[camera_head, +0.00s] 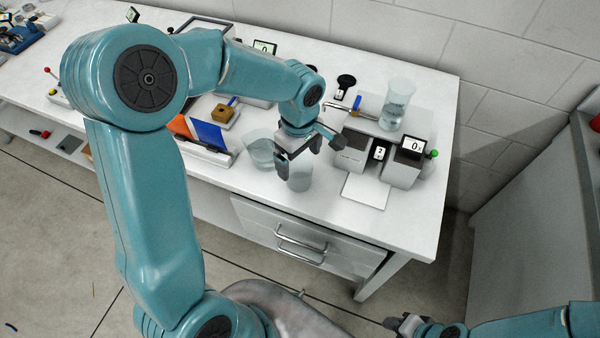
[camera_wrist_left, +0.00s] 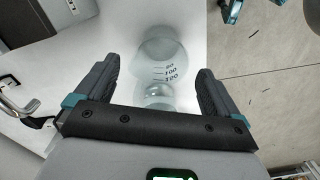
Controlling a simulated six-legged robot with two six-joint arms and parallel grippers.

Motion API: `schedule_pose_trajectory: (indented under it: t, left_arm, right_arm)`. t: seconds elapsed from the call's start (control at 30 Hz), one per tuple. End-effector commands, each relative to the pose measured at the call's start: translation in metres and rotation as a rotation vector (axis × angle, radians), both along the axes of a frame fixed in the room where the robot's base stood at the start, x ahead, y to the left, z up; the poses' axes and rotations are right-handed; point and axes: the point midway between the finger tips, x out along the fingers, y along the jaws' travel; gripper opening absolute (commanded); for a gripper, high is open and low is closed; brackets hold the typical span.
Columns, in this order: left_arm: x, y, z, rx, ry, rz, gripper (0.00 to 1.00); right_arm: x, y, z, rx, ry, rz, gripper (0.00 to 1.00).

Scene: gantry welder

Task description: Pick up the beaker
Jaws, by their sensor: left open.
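A clear glass beaker (camera_head: 300,177) stands on the white bench, just below my left gripper. My left gripper (camera_head: 311,155) is open above it, one finger in front of its upper part. In the left wrist view, clear glass with marks reading 80, 100 and 120, the beaker (camera_wrist_left: 160,62), shows between the spread fingers of the left gripper (camera_wrist_left: 157,72). I cannot tell whether the fingers touch it. A wider glass vessel (camera_head: 261,150) stands just left of it. My right gripper (camera_head: 408,324) is low at the bottom edge, away from the bench; its jaws are unclear.
A taller beaker with liquid (camera_head: 397,106) stands at the back right. A grey device with displays (camera_head: 403,165) stands right of my left gripper, with a white pad (camera_head: 365,190) before it. A blue and orange item (camera_head: 208,133) lies left. The bench's front right corner is clear.

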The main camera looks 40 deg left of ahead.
Motion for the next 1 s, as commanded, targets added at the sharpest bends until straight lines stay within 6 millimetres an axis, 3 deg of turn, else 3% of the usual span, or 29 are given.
schedule_pose_trajectory:
  t: [0.23,0.5,0.77,0.87,0.93,1.0]
  left_arm:
    - [0.001,0.000,-0.021,-0.001,0.004,-0.001,0.96]
    - [0.003,0.001,-0.061,-0.002,0.002,-0.001,0.96]
    - [0.004,0.001,-0.066,-0.002,-0.001,0.000,0.96]
    - [0.004,0.001,-0.065,-0.002,-0.001,-0.001,0.70]
    - [0.004,0.001,-0.065,-0.002,-0.001,0.000,0.47]
    - [0.004,0.001,-0.065,-0.002,-0.001,-0.001,0.41]
  right_arm:
    - [0.000,0.000,0.004,0.000,0.000,-0.001,0.43]
    - [0.000,0.000,0.012,0.000,0.000,-0.001,0.43]
    - [0.000,0.000,0.011,0.000,0.000,-0.001,0.43]
    - [0.000,0.000,0.011,0.000,0.000,-0.001,0.43]
    - [0.000,0.000,0.011,0.000,0.000,-0.001,0.43]
    - [0.000,0.000,0.011,0.000,0.000,-0.001,0.43]
